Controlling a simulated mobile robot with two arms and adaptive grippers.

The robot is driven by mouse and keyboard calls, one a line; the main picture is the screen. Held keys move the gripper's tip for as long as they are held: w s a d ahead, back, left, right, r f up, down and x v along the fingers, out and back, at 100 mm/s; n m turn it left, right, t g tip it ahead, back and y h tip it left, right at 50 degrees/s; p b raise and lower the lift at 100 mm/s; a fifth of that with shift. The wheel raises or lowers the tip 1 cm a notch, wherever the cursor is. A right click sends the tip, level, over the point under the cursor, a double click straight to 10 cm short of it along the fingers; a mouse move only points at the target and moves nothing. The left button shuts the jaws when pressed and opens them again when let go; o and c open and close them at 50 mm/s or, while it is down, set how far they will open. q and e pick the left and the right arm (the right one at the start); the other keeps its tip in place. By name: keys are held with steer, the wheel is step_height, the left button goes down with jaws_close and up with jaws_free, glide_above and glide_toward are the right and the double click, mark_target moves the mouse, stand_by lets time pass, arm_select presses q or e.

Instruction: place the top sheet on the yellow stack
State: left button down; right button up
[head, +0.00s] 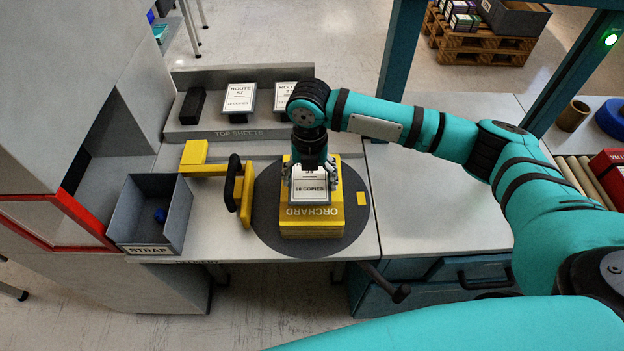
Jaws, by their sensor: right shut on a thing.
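The yellow stack (311,222), marked ORCHARD, sits on a dark round turntable (268,222). My right gripper (313,178) points down over the stack and is shut on a white top sheet (309,190) printed with a copy count. The sheet lies flat over the top of the stack, towards its middle. The gripper covers the sheet's upper part, and I cannot tell whether the sheet touches the stack. My left gripper is not in view.
Two more sheets, a left one (239,97) and a right one (285,94), stand on the TOP SHEETS shelf (225,129) beside a black block (192,106). A yellow strapping tool (240,200) and a grey STRAP bin (130,222) are left of the turntable. The right table (430,200) is clear.

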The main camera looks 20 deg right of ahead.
mark_target(312, 180)
steer(key=shift+w+d+f, duration=0.15)
steer(key=shift+w+d, duration=0.15)
steer(key=shift+d, duration=0.05)
step_height(312, 180, down, 3)
steer(key=shift+r+p, duration=0.1)
steer(key=shift+p, duration=0.5)
steer(key=shift+f, duration=0.25)
steer(key=shift+f, duration=0.1)
steer(key=o, duration=1)
step_height(312, 180, up, 12)
steer(key=shift+r+b, duration=0.15)
steer(key=shift+b, duration=1.05)
steer(key=shift+s, duration=0.1)
